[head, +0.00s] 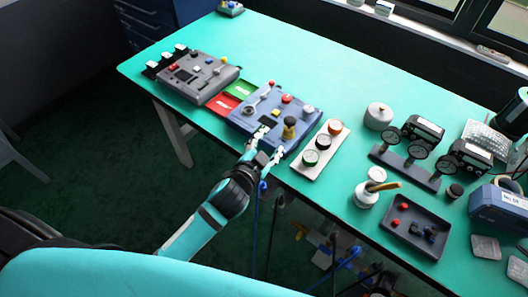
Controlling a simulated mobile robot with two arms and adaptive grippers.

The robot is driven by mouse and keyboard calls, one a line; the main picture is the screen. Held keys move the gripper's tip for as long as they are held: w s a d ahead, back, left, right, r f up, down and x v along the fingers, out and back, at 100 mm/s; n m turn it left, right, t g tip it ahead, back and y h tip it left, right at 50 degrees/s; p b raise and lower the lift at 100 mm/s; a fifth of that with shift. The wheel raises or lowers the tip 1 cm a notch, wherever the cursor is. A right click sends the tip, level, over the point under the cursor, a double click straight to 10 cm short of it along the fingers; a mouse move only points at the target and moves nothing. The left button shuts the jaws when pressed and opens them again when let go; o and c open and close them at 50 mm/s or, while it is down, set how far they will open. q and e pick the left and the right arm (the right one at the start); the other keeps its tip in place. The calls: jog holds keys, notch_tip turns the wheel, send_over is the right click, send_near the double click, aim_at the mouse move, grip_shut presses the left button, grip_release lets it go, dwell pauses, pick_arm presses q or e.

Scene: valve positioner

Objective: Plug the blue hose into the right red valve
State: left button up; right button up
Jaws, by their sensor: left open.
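My left gripper (267,147) is open at the near edge of the table, just in front of the blue control box (249,121); I see nothing between its fingers. A thin blue hose (256,218) hangs below the table edge near this gripper. More blue line (343,260) shows lower down to the right, and I cannot tell whether it is the same hose. A red knob (286,99) is on top of the blue box. I cannot clearly make out a pair of red valves, and the hose's ends are not clear. My right gripper is not in view.
A grey control box (198,78) stands at the left. A pale plate with round knobs (321,147) is right of the blue box. Gauges (418,151), a dark tray (415,228) and a blue case (498,208) fill the right. The far table middle (290,55) is clear.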

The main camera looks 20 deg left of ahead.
pick_arm(q)
jog(key=w+d+r+m+t+h, duration=0.1)
jog(key=d+r+m+h, duration=0.55)
jog(key=r, duration=0.25)
jog(key=d+r+m+t+h, duration=0.1)
jog(key=d+r+m+h, duration=0.45)
jog(key=d+r, duration=0.2)
jog(key=s+d+r+m+g+h, duration=0.3)
jog(key=s+d+m+g+h, duration=0.4)
jog(key=m+g, duration=0.55)
jog(key=m+g+y+p, duration=0.1)
jog(key=m+g+y, duration=0.3)
jog(key=m+y, duration=1.25)
send_near(264, 186)
jog(key=d+f+n+y+p, duration=0.1)
jog(key=f, duration=0.2)
jog(key=d+f+n+y+p, duration=0.1)
jog(key=f+y, duration=0.1)
jog(key=f, duration=0.2)
jog(key=d+f+n+y+p, duration=0.1)
jog(key=f+n, duration=0.1)
jog(key=f, duration=0.1)
jog(key=shift+d+f, duration=0.35)
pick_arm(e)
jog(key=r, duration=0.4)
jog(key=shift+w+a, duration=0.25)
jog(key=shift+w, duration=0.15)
pick_arm(q)
jog(key=shift+c, duration=0.4)
